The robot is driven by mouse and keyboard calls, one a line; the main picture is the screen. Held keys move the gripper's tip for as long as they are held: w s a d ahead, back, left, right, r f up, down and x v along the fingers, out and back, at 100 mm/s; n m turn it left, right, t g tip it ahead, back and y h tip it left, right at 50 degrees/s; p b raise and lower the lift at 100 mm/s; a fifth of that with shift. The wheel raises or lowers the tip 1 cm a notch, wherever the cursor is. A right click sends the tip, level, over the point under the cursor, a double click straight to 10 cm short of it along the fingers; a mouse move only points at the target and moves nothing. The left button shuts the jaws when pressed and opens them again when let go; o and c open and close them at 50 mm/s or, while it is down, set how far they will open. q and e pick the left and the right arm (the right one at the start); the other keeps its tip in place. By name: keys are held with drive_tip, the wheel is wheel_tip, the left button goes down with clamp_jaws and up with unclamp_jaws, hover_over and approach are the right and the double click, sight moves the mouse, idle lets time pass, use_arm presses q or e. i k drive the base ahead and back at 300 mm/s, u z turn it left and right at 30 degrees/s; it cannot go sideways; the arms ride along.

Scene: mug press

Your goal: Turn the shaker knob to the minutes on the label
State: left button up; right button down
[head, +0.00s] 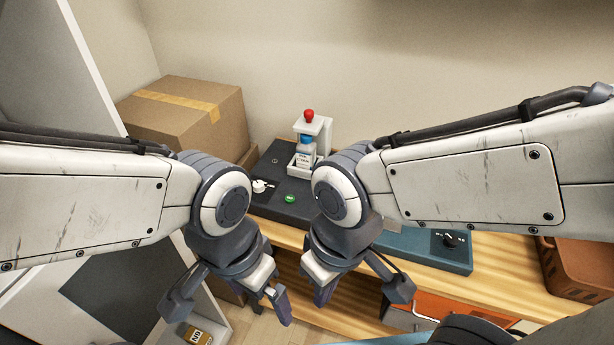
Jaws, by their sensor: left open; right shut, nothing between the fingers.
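A dark grey machine (273,205) stands on the wooden bench. It carries a white holder with a red top (309,118) and a blue-capped bottle (305,146) with a small white label (303,160), too small to read. A white knob (260,186) and a green button (290,198) are on its top. A black knob (452,240) with small white marks sits on a teal box (428,249) to the right. I cannot tell which knob is the shaker's. My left gripper (278,301) is open and empty; my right gripper (322,289) is shut and empty. Both hang in front of the bench, apart from the knobs.
Cardboard boxes (190,112) stand at the back left. A brown crate (580,268) is at the right end of the bench (420,276). An orange drawer front (440,313) is below. A small yellowish labelled box (199,336) sits low at the left. My arms hide part of the machine.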

sight(258, 187)
drive_tip(key=z, duration=0.35)
drive_tip(key=k, duration=0.45)
drive_tip(key=z, duration=0.3)
drive_tip(key=i, duration=0.9)
drive_tip(key=u, duration=1.25)
drive_tip(key=i, duration=0.3)
drive_tip(key=u, duration=0.3)
